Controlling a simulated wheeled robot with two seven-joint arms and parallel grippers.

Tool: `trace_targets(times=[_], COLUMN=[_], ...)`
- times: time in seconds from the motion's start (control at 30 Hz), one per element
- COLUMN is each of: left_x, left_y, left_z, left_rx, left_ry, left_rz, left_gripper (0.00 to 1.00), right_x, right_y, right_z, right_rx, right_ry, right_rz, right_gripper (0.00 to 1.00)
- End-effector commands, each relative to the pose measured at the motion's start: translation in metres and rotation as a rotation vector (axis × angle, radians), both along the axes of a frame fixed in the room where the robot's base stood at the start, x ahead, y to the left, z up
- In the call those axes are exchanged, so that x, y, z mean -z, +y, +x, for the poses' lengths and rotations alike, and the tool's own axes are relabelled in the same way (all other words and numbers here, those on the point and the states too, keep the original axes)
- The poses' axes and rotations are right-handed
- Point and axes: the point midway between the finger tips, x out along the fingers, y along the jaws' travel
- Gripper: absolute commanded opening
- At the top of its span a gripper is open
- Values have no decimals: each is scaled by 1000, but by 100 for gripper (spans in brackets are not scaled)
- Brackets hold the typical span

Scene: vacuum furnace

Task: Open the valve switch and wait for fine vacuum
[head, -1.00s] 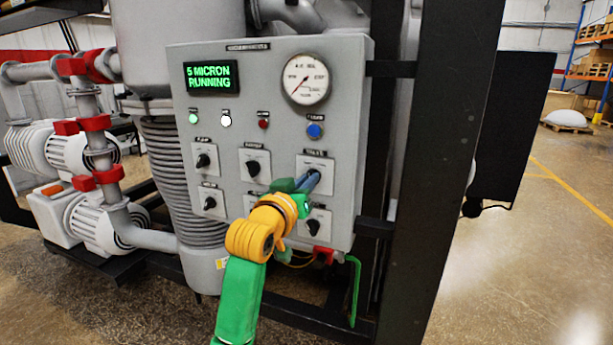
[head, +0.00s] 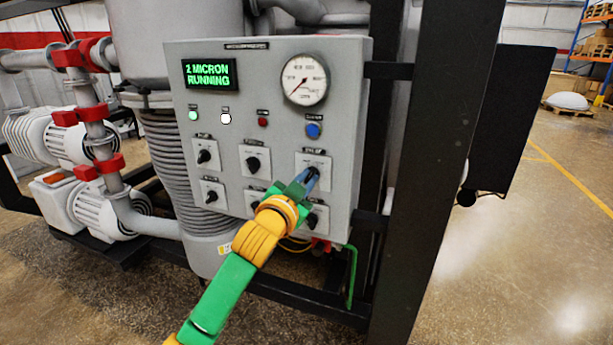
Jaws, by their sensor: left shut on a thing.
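The grey control panel (head: 343,200) stands in front of me. Its green display (head: 209,73) reads "2 MICRON RUNNING". My left gripper (head: 310,174) is shut on the valve switch (head: 316,165), the right knob of the upper row. The fingers and wrist hide most of that knob, so I cannot tell its exact angle. The round gauge (head: 305,80) has its needle pointing to the lower left. My right gripper is not in view.
Other black knobs (head: 252,163) sit left of and below the gripper. A blue button (head: 313,130) is just above. A dark frame post (head: 425,170) stands right of the panel, with pumps and red-clamped pipes (head: 97,130) at left. Open floor lies at right.

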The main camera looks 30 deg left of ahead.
Motion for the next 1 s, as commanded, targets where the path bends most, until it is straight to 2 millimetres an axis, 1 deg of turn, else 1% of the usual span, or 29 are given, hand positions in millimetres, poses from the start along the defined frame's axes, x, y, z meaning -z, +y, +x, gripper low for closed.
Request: trace_targets(times=[0.57,0.6,0.7,1.0], left_x=[1,1,1,0], left_y=[0,0,0,0], left_z=[0,0,0,-1], left_rx=[-1,-1,0,0], left_ry=[9,9,8,7], left_rz=[31,31,30,29], left_gripper=[0,19,44,44], right_x=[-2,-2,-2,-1], right_y=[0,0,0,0], right_z=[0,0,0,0], right_rx=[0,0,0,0], right_ry=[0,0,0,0], right_rz=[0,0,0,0], right_gripper=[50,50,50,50])
